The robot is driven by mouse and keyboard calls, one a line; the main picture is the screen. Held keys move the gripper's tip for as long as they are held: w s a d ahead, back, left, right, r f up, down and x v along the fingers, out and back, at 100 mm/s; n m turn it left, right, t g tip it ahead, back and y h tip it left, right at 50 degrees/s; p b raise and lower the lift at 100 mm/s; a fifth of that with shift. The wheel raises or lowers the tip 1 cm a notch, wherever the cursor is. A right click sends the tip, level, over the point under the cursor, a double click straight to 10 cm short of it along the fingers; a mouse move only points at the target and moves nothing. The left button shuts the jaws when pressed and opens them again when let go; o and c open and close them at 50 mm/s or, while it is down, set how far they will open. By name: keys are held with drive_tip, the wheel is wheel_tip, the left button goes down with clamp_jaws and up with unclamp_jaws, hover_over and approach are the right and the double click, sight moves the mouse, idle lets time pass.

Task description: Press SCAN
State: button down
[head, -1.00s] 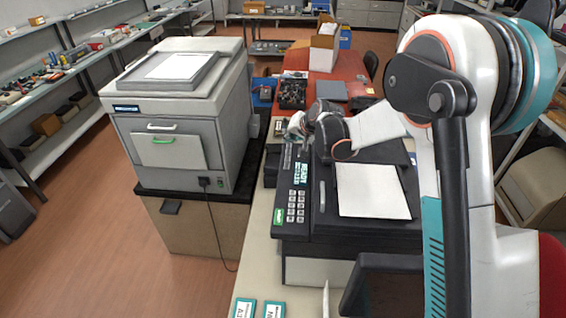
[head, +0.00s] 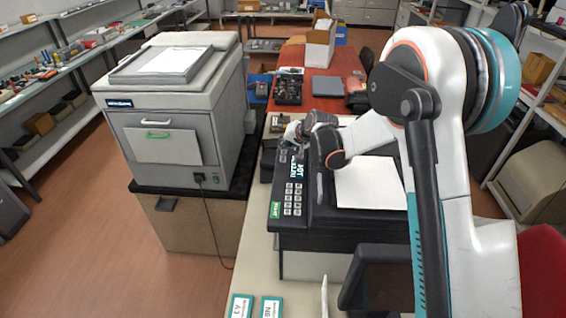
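A black scanner-like machine (head: 330,223) stands on the bench with a white sheet (head: 368,184) on top. Its left control strip holds a display with pale lettering (head: 297,165), a keypad of several white buttons (head: 293,198) and a green button (head: 275,210). The lettering on the green button is too small to read, so I cannot tell which key is SCAN. My gripper (head: 291,133) is over the far end of the control strip, beyond the display. Its fingers are small and partly hidden by my wrist, and I cannot tell whether it touches the strip.
A large grey copier (head: 170,120) stands left on a black-topped cabinet. A dark screen-like panel (head: 378,280) stands at the front right. A red table (head: 325,80) with boxes lies beyond.

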sight(285, 158)
drive_tip(key=shift+f+b, duration=0.85)
drive_tip(key=shift+f, duration=0.5)
idle(0.4)
drive_tip(key=shift+f+b, duration=0.4)
drive_tip(key=shift+b, duration=0.2)
drive_tip(key=shift+f+b, duration=0.35)
drive_tip(key=shift+b, duration=0.05)
idle(0.4)
drive_tip(key=shift+r, duration=0.8)
drive_tip(key=shift+p, duration=0.3)
drive_tip(key=shift+r+p, duration=1.05)
drive_tip(key=shift+r, duration=1.5)
